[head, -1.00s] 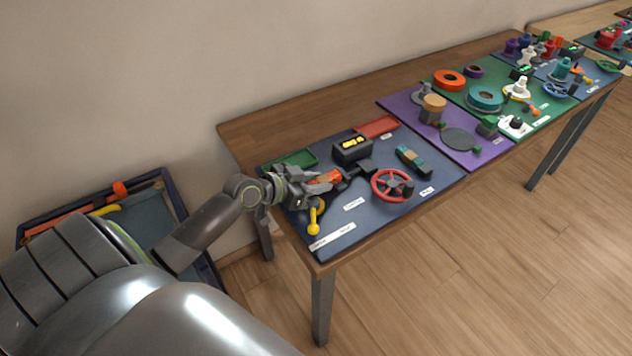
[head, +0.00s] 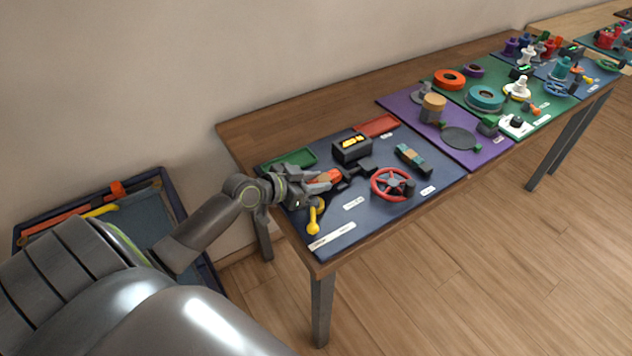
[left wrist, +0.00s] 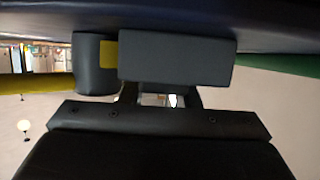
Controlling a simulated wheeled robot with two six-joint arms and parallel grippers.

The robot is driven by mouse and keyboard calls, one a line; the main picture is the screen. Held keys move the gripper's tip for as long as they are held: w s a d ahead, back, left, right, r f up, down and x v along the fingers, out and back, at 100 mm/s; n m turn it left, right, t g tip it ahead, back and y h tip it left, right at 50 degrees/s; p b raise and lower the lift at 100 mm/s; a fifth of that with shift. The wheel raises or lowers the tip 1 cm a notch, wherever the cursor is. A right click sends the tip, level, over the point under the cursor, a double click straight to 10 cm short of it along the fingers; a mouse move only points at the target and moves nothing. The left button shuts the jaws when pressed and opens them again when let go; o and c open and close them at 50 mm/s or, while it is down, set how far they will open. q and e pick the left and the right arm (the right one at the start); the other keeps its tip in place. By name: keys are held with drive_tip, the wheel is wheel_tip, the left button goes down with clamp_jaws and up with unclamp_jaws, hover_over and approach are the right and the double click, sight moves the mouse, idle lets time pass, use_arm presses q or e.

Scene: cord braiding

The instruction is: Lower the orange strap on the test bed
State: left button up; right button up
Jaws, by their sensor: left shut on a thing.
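The orange strap (head: 331,176) shows as a short orange piece at the fingers of my left gripper (head: 318,182) in the head view. My left gripper is shut on it, low over the near left part of the dark blue test bed (head: 385,220). The fingers hide part of the strap, and I cannot tell how far it stands above the bed. The left wrist view shows mostly dark gripper parts and a grey block (left wrist: 175,60) close up; no orange shows there. My right gripper is not in view.
Close around the gripper are a black box with a yellow display (head: 351,148), a red handwheel (head: 392,183), a yellow-knobbed lever (head: 314,222) and a green tray (head: 290,160). A red tray (head: 378,126) lies behind. A purple mat (head: 470,150) with more parts adjoins on the right.

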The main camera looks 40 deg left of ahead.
use_arm(q)
drive_tip(key=shift+s+f, duration=0.2)
drive_tip(key=shift+f, duration=0.2)
drive_tip(key=shift+w+r, duration=0.1)
drive_tip(key=shift+r, duration=0.25)
drive_tip(key=shift+r+p, duration=0.3)
drive_tip(key=shift+w+r, duration=0.1)
drive_tip(key=shift+r, duration=0.2)
idle(0.6)
